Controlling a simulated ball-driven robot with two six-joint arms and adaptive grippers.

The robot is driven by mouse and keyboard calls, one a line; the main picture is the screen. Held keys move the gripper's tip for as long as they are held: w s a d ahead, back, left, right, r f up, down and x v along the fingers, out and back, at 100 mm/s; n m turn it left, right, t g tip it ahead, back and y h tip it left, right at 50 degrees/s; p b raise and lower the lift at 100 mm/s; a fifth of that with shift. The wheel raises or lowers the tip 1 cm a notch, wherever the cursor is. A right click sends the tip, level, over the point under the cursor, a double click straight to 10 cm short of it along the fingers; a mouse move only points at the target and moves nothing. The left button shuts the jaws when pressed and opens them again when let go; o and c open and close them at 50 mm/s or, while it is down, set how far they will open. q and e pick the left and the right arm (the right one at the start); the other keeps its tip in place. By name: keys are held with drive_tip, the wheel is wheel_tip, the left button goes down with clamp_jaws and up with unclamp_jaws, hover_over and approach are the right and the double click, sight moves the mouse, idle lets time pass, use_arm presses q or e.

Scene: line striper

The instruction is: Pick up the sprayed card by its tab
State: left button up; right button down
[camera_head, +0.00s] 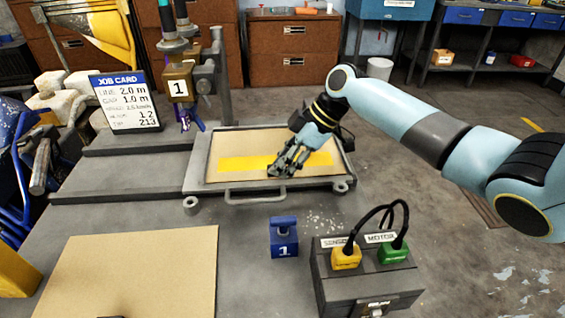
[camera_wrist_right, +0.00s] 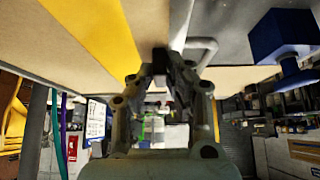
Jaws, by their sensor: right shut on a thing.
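The sprayed card (camera_head: 225,175) is tan with a yellow stripe across it. It lies in the grey tray (camera_head: 196,165) and looks flat in the head view. The fingers partly hide the tab. My left gripper is not in view.
A bare tan card (camera_head: 140,265) lies front left. A blue block marked 1 (camera_head: 284,240) and a control box (camera_head: 365,285) with yellow and green plugs stand in front of the tray. A job card sign (camera_head: 125,100) and spray stand (camera_head: 178,85) stand behind left.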

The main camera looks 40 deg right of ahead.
drive_tip(key=shift+r, duration=0.2)
drive_tip(key=shift+r+p, duration=1.5)
drive_tip(key=shift+r, duration=0.1)
